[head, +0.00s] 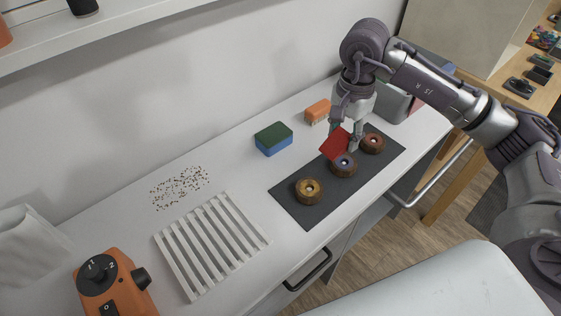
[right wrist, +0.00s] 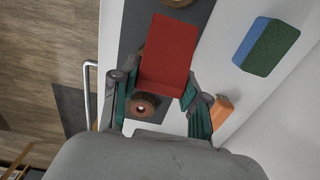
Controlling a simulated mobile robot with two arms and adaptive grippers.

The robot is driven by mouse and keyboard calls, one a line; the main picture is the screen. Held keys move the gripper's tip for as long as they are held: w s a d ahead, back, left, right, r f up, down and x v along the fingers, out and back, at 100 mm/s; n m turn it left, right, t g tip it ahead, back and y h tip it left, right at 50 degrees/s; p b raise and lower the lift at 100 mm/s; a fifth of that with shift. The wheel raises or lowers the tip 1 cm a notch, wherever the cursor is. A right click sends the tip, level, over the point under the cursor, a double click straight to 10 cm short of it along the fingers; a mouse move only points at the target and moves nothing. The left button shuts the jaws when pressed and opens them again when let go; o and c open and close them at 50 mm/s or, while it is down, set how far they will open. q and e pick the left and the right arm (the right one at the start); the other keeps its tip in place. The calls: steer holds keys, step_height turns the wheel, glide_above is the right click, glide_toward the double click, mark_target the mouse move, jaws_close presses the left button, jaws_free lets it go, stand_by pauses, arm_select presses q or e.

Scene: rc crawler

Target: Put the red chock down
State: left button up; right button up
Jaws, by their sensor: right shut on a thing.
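The red chock (head: 333,144) is held in my right gripper (head: 346,130), over the dark mat (head: 292,211). In the right wrist view the red chock (right wrist: 170,52) sits between the two fingers and sticks out past them. The head view does not show clearly whether it is clear of the mat. A wheel with a blue hub (head: 343,165) is just in front of the chock, and one with a red hub (head: 372,143) is to its right. A wheel with a yellow hub (head: 308,191) is at the mat's left part. My left gripper is not in view.
A green and blue block (head: 273,139) and an orange block (head: 317,111) lie behind the mat. A white slatted rack (head: 212,244), scattered small bits (head: 180,187) and an orange device (head: 113,285) are on the left. White counter is bare between rack and mat.

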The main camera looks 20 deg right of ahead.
steer(key=w+a+f+p, duration=0.1)
steer(key=w+a+f, duration=0.1)
steer(key=w+a, duration=0.1)
steer(key=p, duration=0.2)
glide_above(295, 160)
step_height(295, 160, down, 4)
steer(key=shift+s+d+f, duration=0.1)
steer(key=shift+s+d, duration=0.05)
steer(key=shift+f, duration=0.1)
step_height(295, 160, down, 4)
steer(key=shift+r+p, duration=0.15)
steer(key=shift+p, duration=0.3)
steer(key=shift+f, duration=0.35)
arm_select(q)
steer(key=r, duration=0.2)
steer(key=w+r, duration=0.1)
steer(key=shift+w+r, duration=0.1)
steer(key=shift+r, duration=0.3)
arm_select(e)
steer(key=o, duration=0.9)
steer(key=shift+o, duration=0.2)
